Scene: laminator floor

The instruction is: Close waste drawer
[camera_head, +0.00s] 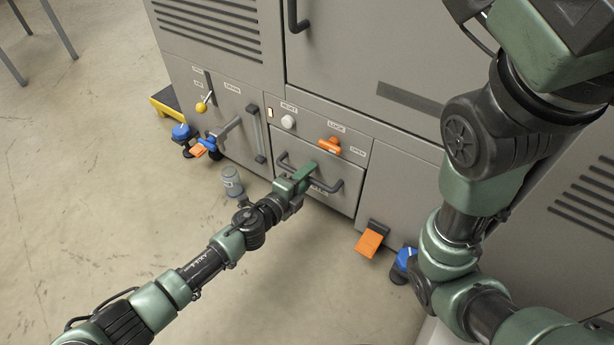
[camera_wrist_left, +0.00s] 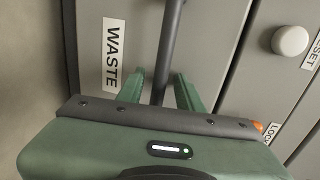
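The waste drawer (camera_head: 335,192) is a grey front low in the machine, with a dark bar handle (camera_head: 341,187). It looks about flush with the panels around it; a small gap is hard to judge. Its WASTE label (camera_wrist_left: 114,55) shows in the left wrist view. My left gripper (camera_head: 304,174) is at the handle. In the left wrist view its two green fingers (camera_wrist_left: 160,88) stand on either side of the handle bar (camera_wrist_left: 169,45), with space beside the bar. They look open around it. My right arm crosses the right of the head view; its gripper is out of view.
Above the drawer are a white RESET button (camera_head: 288,122) and an orange LOCK/OPEN knob (camera_head: 329,145). Floor at left is clear.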

